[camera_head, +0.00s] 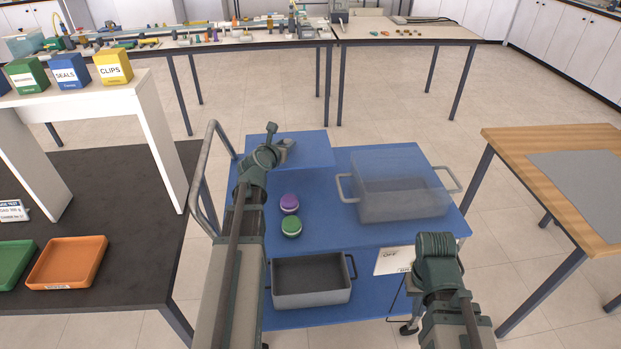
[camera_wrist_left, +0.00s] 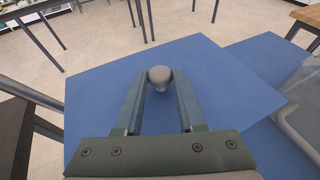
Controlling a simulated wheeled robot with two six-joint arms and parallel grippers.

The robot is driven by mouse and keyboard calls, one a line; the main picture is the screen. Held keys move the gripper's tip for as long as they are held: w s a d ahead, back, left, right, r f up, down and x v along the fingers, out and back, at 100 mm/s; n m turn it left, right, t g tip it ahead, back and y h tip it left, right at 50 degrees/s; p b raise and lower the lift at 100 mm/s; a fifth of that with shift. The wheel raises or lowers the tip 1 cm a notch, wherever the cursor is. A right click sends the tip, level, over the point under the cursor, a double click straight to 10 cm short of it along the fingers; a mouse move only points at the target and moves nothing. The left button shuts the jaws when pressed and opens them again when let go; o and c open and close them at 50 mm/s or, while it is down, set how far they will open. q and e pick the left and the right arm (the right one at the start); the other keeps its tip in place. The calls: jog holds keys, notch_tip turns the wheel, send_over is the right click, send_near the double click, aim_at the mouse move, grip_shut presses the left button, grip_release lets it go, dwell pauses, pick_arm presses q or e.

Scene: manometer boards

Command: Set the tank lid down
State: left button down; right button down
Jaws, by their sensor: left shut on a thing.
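The tank lid (camera_head: 312,146) looks like a flat blue panel with a grey knob (camera_wrist_left: 159,76). It is over the back left of the blue cart, and I cannot tell whether it touches the cart top. My left gripper (camera_head: 283,147) is shut on the knob, which sits between its fingertips in the left wrist view. The clear tank (camera_head: 400,205) with side handles stands open at the cart's right. My right gripper (camera_head: 438,250) is over the cart's front right, its fingers hidden.
Purple (camera_head: 290,203) and green (camera_head: 292,227) round items stand on the cart top (camera_head: 330,230). A grey bin (camera_head: 312,294) is on the lower shelf. A white OFF card (camera_head: 393,261) is near my right gripper. A wooden table (camera_head: 510,150) stands at right, a black bench (camera_head: 120,180) at left.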

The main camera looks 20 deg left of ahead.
pick_arm(q)
notch_tip(320, 180, down, 5)
jog(key=b, duration=0.4)
jog(key=shift+f+b, duration=0.2)
jog(key=shift+b, duration=0.1)
jog(key=shift+f, duration=0.1)
notch_tip(320, 180, down, 4)
jog(key=b, duration=0.3)
jog(key=shift+r+b, duration=0.25)
jog(key=shift+b, duration=0.1)
jog(key=shift+f, duration=0.15)
jog(key=c, duration=0.5)
grip_release()
